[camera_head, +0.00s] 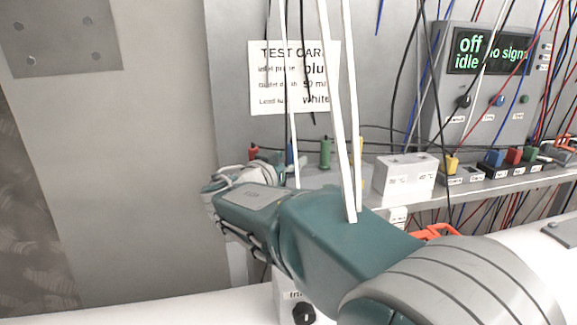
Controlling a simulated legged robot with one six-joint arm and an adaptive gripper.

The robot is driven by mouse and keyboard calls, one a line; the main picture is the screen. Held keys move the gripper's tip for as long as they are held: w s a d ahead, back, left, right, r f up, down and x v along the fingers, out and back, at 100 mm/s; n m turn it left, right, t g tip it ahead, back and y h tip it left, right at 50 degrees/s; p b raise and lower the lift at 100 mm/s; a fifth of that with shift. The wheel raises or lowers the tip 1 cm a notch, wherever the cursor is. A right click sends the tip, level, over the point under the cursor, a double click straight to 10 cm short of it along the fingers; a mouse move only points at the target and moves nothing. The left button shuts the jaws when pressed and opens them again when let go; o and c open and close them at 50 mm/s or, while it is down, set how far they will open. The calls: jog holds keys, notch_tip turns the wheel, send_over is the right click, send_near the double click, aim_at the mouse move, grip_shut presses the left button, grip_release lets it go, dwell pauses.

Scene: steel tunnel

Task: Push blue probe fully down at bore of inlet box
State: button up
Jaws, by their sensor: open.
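A blue probe (290,153) stands upright on the shelf, between a red probe (254,151) and a green probe (326,153). Only its upper part shows; a white cable and my arm cover some of it. My gripper (228,178) is at the far end of my teal arm, open, left of and below the blue probe in the picture. Its fingertips are hard to make out, and I cannot tell whether it touches anything.
A test card (294,78) hangs on the wall. A white box (404,176), small sockets with coloured plugs (495,158) and a display panel (490,80) reading "off", "idle" stand right. White cables hang before my arm; many thin wires hang right. The left wall is clear.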

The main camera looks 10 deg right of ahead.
jog(key=shift+d, duration=0.2)
jog(key=c, duration=0.7)
jog(key=shift+d, duration=0.25)
grip_shut()
jog(key=shift+a+r, duration=0.1)
